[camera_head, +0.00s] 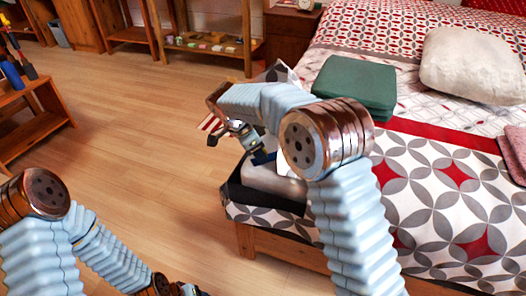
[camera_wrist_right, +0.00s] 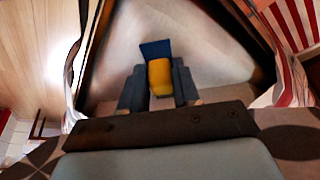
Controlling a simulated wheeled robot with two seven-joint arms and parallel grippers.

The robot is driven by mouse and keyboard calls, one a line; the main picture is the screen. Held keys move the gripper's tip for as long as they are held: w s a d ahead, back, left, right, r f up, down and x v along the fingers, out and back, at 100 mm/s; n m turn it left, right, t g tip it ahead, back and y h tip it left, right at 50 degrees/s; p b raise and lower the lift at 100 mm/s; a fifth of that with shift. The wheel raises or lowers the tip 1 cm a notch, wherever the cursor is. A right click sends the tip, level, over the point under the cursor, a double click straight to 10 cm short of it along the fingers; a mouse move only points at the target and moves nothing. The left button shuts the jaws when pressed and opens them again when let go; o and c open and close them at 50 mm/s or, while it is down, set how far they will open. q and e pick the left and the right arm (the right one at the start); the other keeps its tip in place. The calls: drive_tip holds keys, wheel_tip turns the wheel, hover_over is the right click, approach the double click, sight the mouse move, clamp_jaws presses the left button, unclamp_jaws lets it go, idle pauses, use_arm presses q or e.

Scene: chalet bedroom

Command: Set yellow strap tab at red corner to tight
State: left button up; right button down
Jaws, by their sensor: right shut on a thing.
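My right gripper (camera_head: 256,147) is at the near left corner of the bed, beside a pale padded surface with a dark border (camera_head: 275,180). In the right wrist view its two dark fingers (camera_wrist_right: 159,88) are shut on the yellow strap tab (camera_wrist_right: 160,77), one on each side. A blue piece (camera_wrist_right: 155,48) shows just beyond the yellow tab. The strap itself cannot be made out. Red-and-white striped cloth (camera_head: 212,122) shows left of my right gripper, and also in the right wrist view (camera_wrist_right: 298,22). My left gripper (camera_head: 188,290) is barely in view at the bottom edge; its fingers are unclear.
The bed (camera_head: 430,205) has a patterned cover, a folded green cloth (camera_head: 356,86) and a white pillow (camera_head: 472,64). A wooden stand with tools (camera_head: 30,110) is at the left. A low shelf (camera_head: 205,45) stands at the back. The wooden floor between is clear.

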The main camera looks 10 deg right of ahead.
drive_tip(key=shift+a, duration=0.25)
drive_tip(key=c, duration=0.9)
unclamp_jaws()
drive_tip(key=p+v, duration=0.1)
drive_tip(key=v, duration=1.2)
drive_tip(key=shift+s+r+p, duration=0.1)
drive_tip(key=shift+r+p, duration=0.2)
drive_tip(key=shift+r, duration=0.15)
drive_tip(key=shift+s+f, duration=0.1)
